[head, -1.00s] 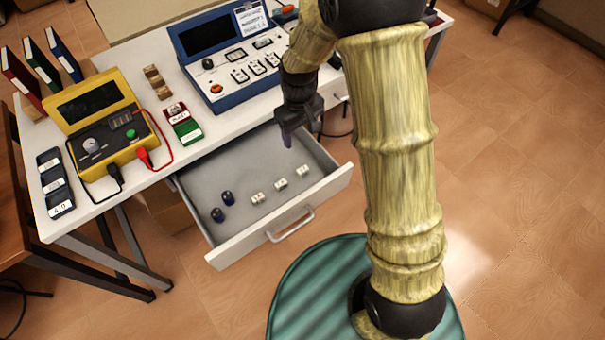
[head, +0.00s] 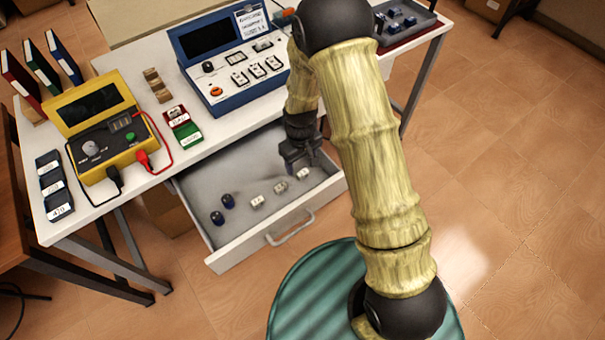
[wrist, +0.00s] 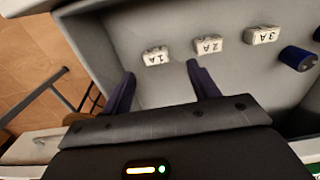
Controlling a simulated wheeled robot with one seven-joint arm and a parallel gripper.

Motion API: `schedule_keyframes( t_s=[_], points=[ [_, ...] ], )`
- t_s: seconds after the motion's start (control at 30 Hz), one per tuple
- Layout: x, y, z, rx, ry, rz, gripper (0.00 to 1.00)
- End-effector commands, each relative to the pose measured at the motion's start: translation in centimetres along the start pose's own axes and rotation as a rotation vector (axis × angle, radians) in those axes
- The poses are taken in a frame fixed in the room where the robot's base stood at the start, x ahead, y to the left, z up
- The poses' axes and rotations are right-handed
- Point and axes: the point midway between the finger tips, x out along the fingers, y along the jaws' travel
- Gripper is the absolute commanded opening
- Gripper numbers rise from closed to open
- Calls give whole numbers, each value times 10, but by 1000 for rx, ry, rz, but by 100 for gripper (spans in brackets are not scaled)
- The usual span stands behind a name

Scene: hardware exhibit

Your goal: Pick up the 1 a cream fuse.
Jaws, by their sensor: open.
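The cream 1 A fuse (wrist: 155,56) is a small light block lying on the drawer floor. In the wrist view it is just beyond and between my fingertips. In the head view the 1 A fuse (head: 303,173) is the rightmost of three in a row, close to my gripper (head: 300,166). My gripper (wrist: 161,70) is open and empty, with dark purple fingers pointing down into the drawer. I cannot tell its exact height above the fuse.
The 2 A fuse (wrist: 208,45) and 3 A fuse (wrist: 262,36) lie in the same row. Dark blue parts (head: 228,200) lie at the drawer's left. The open grey drawer (head: 333,187) has raised walls. A yellow meter (head: 100,150) and blue console (head: 215,85) stand on the table above.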

Motion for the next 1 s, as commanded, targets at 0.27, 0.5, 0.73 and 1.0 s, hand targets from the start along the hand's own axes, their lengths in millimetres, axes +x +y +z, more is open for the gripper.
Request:
schedule_keyframes(
  t_s=[0.27,0.5,0.73,1.0],
  points=[
    [3,0,0,0,1,0,60],
    [15,2,1,1,-1,0,60],
    [47,6,2,0,-2,-1,60],
    [55,6,1,0,0,0,60]
  ],
)
